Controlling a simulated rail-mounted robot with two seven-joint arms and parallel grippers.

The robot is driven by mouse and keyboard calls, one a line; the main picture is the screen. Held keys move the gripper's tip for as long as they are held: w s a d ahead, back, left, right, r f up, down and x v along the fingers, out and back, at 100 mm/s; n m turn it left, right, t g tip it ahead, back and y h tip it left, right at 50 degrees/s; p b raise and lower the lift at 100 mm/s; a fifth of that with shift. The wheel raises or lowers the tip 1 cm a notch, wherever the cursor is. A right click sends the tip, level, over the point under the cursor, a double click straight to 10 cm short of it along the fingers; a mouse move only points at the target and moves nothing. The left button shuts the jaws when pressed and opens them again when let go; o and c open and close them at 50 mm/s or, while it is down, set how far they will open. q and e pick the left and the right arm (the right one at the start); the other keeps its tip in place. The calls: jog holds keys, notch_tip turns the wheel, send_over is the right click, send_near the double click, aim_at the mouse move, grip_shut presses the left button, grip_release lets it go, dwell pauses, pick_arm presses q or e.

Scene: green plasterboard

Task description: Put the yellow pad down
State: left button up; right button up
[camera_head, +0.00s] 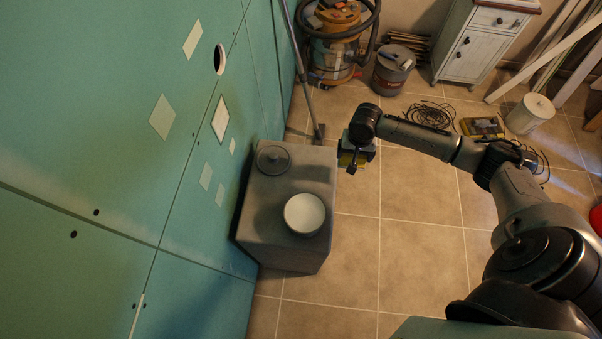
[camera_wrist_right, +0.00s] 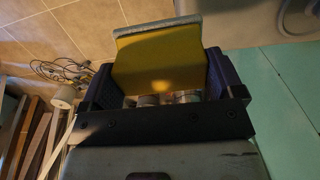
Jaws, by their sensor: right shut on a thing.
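The yellow pad (camera_wrist_right: 160,66) is between the two dark fingers of my right gripper (camera_wrist_right: 158,60), which is shut on it. The pad has a grey layer along its far edge. In the head view my right gripper (camera_head: 355,158) hangs just right of the grey block's far right corner, and only a small part of the yellow pad (camera_head: 346,161) shows. The pad appears apart from the block, though the exact gap and height are hard to tell. My left gripper is not in view.
A grey block (camera_head: 265,235) stands by the green plasterboard wall (camera_head: 90,130). On it are a round grey lidlike disc (camera_head: 272,159) and a bowl with pale contents (camera_head: 305,213). A vacuum (camera_head: 332,55), bucket (camera_head: 393,69) and cabinet (camera_head: 474,50) stand behind. The tiled floor right of the block is clear.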

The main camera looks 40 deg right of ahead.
jog(key=w+a+f, duration=0.1)
jog(key=w+f, duration=0.1)
jog(key=w, duration=0.1)
jog(key=w+a+f+b, duration=0.1)
jog(key=w+f, duration=0.1)
jog(key=w, duration=0.1)
jog(key=w+a+f, duration=0.2)
jog(key=w, duration=0.2)
jog(key=shift+f+b, duration=0.2)
jog(key=shift+b, duration=0.15)
jog(key=shift+a+f, duration=0.1)
jog(key=shift+f, duration=1.45)
jog(key=shift+f+b, duration=0.3)
jog(key=shift+f, duration=0.2)
jog(key=o, duration=0.6)
